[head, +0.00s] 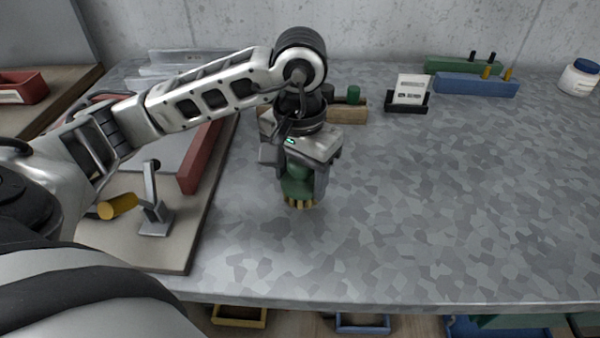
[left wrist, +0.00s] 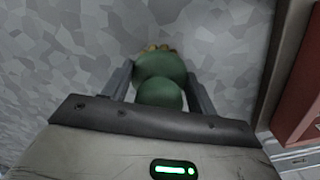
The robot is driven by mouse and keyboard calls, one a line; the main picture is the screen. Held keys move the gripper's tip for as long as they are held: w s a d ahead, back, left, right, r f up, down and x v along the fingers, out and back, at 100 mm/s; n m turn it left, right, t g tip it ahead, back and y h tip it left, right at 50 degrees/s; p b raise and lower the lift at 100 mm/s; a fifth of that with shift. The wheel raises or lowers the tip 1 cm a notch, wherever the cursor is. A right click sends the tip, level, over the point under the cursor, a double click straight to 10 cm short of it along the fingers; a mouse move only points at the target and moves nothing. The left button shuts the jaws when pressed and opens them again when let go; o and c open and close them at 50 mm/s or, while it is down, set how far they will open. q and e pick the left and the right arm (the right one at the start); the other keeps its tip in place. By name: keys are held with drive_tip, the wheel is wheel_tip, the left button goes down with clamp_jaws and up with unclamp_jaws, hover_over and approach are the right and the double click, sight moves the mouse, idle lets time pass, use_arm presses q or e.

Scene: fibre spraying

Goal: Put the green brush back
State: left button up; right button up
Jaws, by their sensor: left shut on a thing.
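My left gripper (head: 304,180) is shut on a green brush (head: 298,186) over the grey patterned worktop (head: 430,220). The brush has a rounded green body and pale yellowish bristles that point down. In the left wrist view the green brush (left wrist: 160,78) sits between the two fingers of the left gripper (left wrist: 160,82), with its bristles at the far end. I cannot tell whether the bristles touch the worktop. A wooden block (head: 346,112) with a dark green round piece (head: 354,94) stands behind the gripper, partly hidden by it. My right gripper is not in view.
A board with a red bar (head: 203,157), a grey metal stand (head: 154,217) and a yellow cylinder (head: 118,206) is at the left. A card holder (head: 409,93), a blue block (head: 474,85), a green block (head: 463,66) and a white jar (head: 579,78) stand behind. The worktop's right side is clear.

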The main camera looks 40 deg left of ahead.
use_arm(q)
drive_tip(key=o, duration=0.9)
drive_tip(key=shift+o, duration=0.2)
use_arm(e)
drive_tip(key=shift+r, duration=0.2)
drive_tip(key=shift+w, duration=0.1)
use_arm(q)
drive_tip(key=shift+r+p, duration=0.35)
drive_tip(key=shift+p, duration=0.25)
wheel_tip(320, 180, up, 11)
drive_tip(key=shift+f+p, duration=0.2)
drive_tip(key=shift+p, duration=0.25)
drive_tip(key=shift+r, duration=0.5)
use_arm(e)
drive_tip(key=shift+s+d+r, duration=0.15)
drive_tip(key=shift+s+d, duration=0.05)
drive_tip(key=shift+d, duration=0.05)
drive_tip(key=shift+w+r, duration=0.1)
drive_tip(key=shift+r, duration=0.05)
